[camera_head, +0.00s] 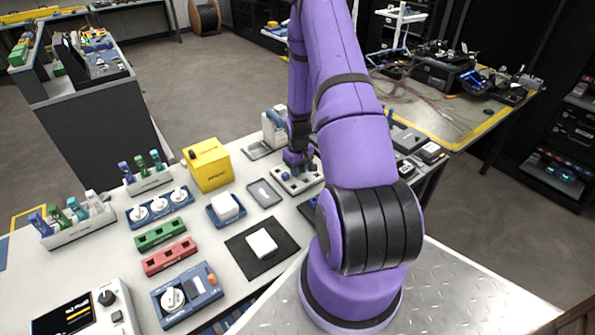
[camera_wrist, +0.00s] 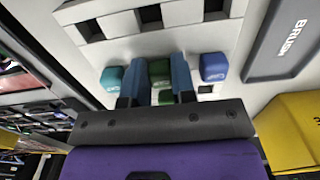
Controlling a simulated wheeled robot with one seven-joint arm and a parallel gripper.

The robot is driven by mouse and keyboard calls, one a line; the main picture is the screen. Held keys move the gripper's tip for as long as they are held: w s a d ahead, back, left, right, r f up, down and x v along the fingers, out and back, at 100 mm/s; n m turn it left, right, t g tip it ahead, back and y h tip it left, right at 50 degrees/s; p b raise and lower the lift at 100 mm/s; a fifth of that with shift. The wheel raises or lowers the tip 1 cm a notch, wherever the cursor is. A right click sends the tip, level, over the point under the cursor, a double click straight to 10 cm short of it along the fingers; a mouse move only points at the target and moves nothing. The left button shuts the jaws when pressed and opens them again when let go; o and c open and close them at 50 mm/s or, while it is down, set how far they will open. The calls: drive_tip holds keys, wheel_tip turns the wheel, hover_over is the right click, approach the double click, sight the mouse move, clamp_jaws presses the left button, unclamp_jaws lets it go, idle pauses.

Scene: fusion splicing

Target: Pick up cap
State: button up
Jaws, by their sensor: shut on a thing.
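A pale block with square recesses (camera_wrist: 150,45) holds a row of three caps in the wrist view. A teal cap (camera_wrist: 112,78) is on the left, a green cap (camera_wrist: 159,70) in the middle and a blue cap (camera_wrist: 214,66) on the right. My gripper (camera_wrist: 158,82) is shut on the green cap, one blue finger on each side. The green cap's lower part is hidden by the gripper. In the head view my gripper (camera_head: 298,160) is over the pale block (camera_head: 310,182), and the green cap cannot be made out there.
A yellow box (camera_head: 208,165) stands left of the block. A dark-edged tray marked BRUSH (camera_wrist: 285,40) lies beside the block in the wrist view. A black mat with a white piece (camera_head: 262,243), red and green racks (camera_head: 165,245) and bottle racks (camera_head: 75,222) are farther left.

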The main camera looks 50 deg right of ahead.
drive_tip(key=shift+r, duration=0.15)
drive_tip(key=shift+r, duration=0.6)
wheel_tip(320, 180, up, 2)
drive_tip(key=shift+r, duration=0.1)
drive_tip(key=s+a, duration=0.3)
drive_tip(key=a, duration=0.1)
drive_tip(key=s+a+r, duration=0.1)
drive_tip(key=s+a, duration=0.2)
drive_tip(key=a, duration=0.1)
drive_tip(key=s+a, duration=0.4)
drive_tip(key=shift+a+r, duration=0.2)
drive_tip(key=shift+o, duration=0.3)
drive_tip(key=shift+c, duration=0.3)
